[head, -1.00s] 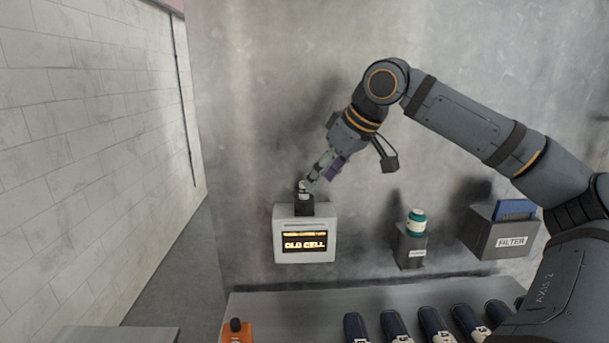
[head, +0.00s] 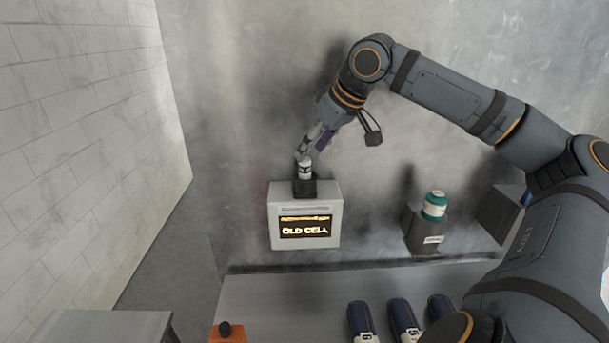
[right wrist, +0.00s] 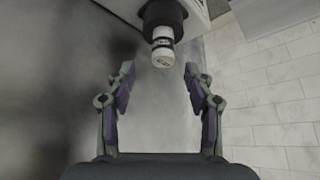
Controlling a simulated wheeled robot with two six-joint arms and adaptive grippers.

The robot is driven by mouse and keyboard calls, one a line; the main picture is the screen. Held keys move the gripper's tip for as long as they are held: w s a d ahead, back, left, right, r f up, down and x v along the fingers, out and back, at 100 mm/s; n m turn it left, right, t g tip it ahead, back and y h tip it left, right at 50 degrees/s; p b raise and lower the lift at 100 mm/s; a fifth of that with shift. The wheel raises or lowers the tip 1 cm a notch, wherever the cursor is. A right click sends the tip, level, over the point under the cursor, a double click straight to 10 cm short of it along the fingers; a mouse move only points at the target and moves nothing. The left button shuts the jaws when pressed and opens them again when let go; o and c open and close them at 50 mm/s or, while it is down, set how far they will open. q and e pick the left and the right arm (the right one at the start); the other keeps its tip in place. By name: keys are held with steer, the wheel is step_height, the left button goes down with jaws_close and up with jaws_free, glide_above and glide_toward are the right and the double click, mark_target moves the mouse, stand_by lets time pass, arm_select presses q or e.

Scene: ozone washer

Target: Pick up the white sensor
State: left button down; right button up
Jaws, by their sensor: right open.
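The white sensor (head: 305,168) is a small white cylinder with a dark band. It stands upright in a black socket (head: 304,187) on top of a light grey box (head: 275,219) whose screen reads "OLD CELL". In the right wrist view the sensor (right wrist: 163,50) shows ahead, near the middle between the finger directions. My right gripper (head: 304,152) is beside the sensor's top in the head view. In the right wrist view its fingers (right wrist: 160,72) are spread apart with nothing between them, and the sensor lies just beyond the tips. My left gripper is not in view.
A teal-and-white jar (head: 434,206) stands on a grey block (head: 418,231) to the right. A grey holder (head: 499,213) is partly hidden behind my right arm. Several dark blue cylinders (head: 403,316) and an orange block (head: 228,334) sit on the bench (head: 285,297) below.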

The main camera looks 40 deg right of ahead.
mark_target(306, 159)
steer(key=x, duration=0.4)
steer(key=shift+s+a+f, duration=0.1)
steer(key=shift+a+f, duration=0.15)
steer(key=shift+w+d+f, duration=0.1)
steer(key=shift+w+f, duration=0.1)
steer(key=shift+s+r, duration=0.1)
steer(key=shift+s, duration=0.05)
steer(key=c, duration=0.5)
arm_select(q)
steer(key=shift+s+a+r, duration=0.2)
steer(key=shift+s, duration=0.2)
arm_select(e)
jaws_close()
